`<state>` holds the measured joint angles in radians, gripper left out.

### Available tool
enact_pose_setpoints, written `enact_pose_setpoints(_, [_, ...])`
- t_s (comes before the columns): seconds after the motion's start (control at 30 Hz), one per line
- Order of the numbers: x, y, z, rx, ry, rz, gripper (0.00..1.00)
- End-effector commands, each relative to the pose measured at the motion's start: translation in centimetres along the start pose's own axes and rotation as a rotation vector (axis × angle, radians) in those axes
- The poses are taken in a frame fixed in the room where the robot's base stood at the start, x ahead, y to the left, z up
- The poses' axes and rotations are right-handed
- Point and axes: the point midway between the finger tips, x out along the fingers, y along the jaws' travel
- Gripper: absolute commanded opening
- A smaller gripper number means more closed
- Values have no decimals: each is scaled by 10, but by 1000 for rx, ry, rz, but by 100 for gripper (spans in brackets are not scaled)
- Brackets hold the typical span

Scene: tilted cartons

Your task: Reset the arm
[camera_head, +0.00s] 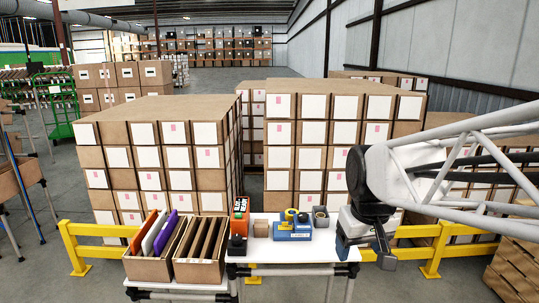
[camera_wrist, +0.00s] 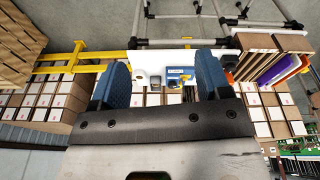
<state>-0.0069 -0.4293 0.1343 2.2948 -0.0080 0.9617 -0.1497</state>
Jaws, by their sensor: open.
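My gripper (camera_head: 386,262) hangs at the right of the white table, with the arm reaching in from the right edge of the head view. In the wrist view my gripper (camera_wrist: 162,85) shows two blue fingers spread wide apart, with nothing held between them. The white table (camera_head: 262,250) and its small items lie beyond the fingers in the wrist view. Two open cartons, one with coloured folders (camera_head: 149,268) and one with brown dividers (camera_head: 196,270), stand tilted at the table's left.
On the table are an orange and black box (camera_head: 239,220), a small brown box (camera_head: 261,229), a blue item with yellow rolls (camera_head: 293,226) and a grey box (camera_head: 321,217). A yellow rail (camera_head: 437,240) runs behind. Stacks of cartons (camera_head: 165,150) stand farther back.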

Motion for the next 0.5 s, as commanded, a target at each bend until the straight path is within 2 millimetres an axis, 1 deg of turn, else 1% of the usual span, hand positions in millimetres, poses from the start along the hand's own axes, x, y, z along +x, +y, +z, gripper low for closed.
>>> enact_pose_setpoints(0.03, [-1,-2,15,16,6,1,71])
enact_pose_setpoints(0.3, [4,-10,84,108,32,6,71])
enact_pose_setpoints(0.4, [8,-12,106,137,40,7,71])
enact_pose_setpoints(0.5, [12,-14,121,158,46,8,71])
